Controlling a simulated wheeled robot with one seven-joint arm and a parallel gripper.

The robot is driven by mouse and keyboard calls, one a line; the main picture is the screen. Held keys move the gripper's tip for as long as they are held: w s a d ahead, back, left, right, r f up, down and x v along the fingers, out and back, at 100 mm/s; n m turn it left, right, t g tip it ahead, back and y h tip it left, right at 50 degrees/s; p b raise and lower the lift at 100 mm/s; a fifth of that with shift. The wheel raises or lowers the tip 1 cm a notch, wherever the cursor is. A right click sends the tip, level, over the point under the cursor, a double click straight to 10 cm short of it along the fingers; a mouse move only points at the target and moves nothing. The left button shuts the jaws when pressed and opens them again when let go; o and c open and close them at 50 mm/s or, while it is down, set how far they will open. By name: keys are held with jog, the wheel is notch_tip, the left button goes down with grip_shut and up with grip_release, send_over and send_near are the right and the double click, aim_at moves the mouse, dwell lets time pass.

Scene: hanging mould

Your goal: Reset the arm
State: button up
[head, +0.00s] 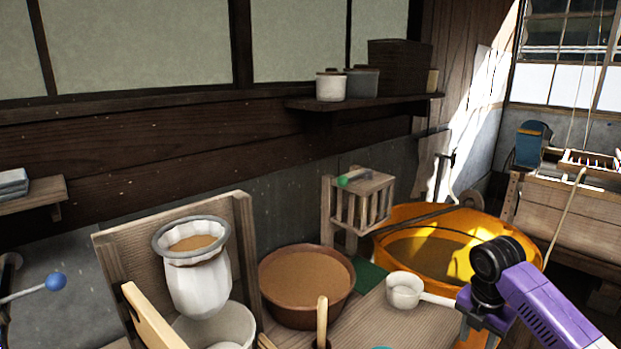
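My purple and black arm (527,290) reaches in from the lower right. Its purple end, my gripper (474,309), is low at the right of the bench. I cannot make out its fingers. A white ladle or dipper (403,291) is just left of it, its pale handle running right to the purple end. Whether the handle is gripped or only passes behind is unclear.
An orange tub (405,214) stands behind my arm. A brown bowl (310,320) of tan liquid, a hanging cloth mould (196,285) in a grey ring and a white bucket (240,325) are left. A slatted wooden box (372,204) stands behind. Wooden sticks rise at the front.

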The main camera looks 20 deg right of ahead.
jog(key=w+a+r+m+t, duration=0.3)
jog(key=w+a+m+t, duration=0.15)
jog(key=w, duration=0.25)
jog(key=w+a+r+m+t, duration=0.3)
jog(key=w+a+t, duration=0.15)
jog(key=w, duration=0.25)
jog(key=a+r+m+t, duration=0.5)
jog(key=a+m+t, duration=0.25)
jog(key=a, duration=0.45)
jog(key=s+a+f+m, duration=0.2)
jog(key=s+a, duration=0.2)
jog(key=s, duration=1.1)
jog(key=s+a+f+m+g+y, duration=0.1)
jog(key=s+a, duration=0.4)
jog(key=s, duration=1)
jog(key=s+a+f+m+g, duration=0.1)
jog(key=s+a, duration=0.3)
jog(key=s, duration=1.1)
jog(key=shift+s+a+f+m+y, duration=0.3)
jog(key=shift+s+f+m+y, duration=0.1)
jog(key=shift+f+m, duration=0.4)
